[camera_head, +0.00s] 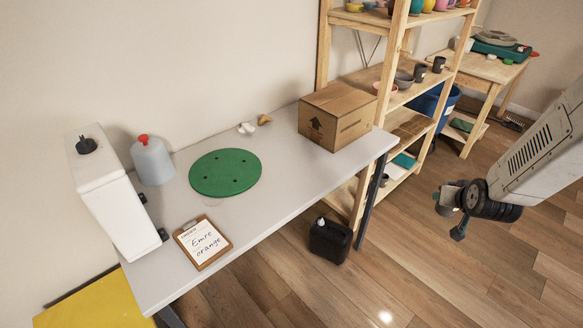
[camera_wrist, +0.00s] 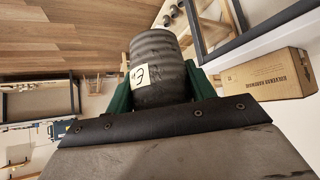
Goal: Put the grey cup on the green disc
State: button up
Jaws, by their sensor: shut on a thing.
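The green disc (camera_head: 226,172) lies flat on the grey table, with small dark holes in its top and nothing on it. My gripper (camera_head: 452,208) is at the right of the head view, over the wooden floor and well apart from the table. In the wrist view my gripper (camera_wrist: 158,88) is shut on the grey cup (camera_wrist: 158,55), a ribbed dark grey cylinder with a pale label marked with handwriting. The cup's lower part is hidden behind the gripper. In the head view the cup is small and hard to make out at the jaws.
On the table (camera_head: 290,160) are a grey bottle with a red cap (camera_head: 152,162), a clipboard (camera_head: 202,243), a white machine (camera_head: 110,190) and a cardboard box (camera_head: 336,114). A wooden shelf (camera_head: 390,75) stands behind. A black canister (camera_head: 330,240) is on the floor.

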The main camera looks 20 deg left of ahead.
aim_at(224, 169)
jog(key=u, duration=1.3)
jog(key=i, duration=0.1)
jog(key=u, duration=0.05)
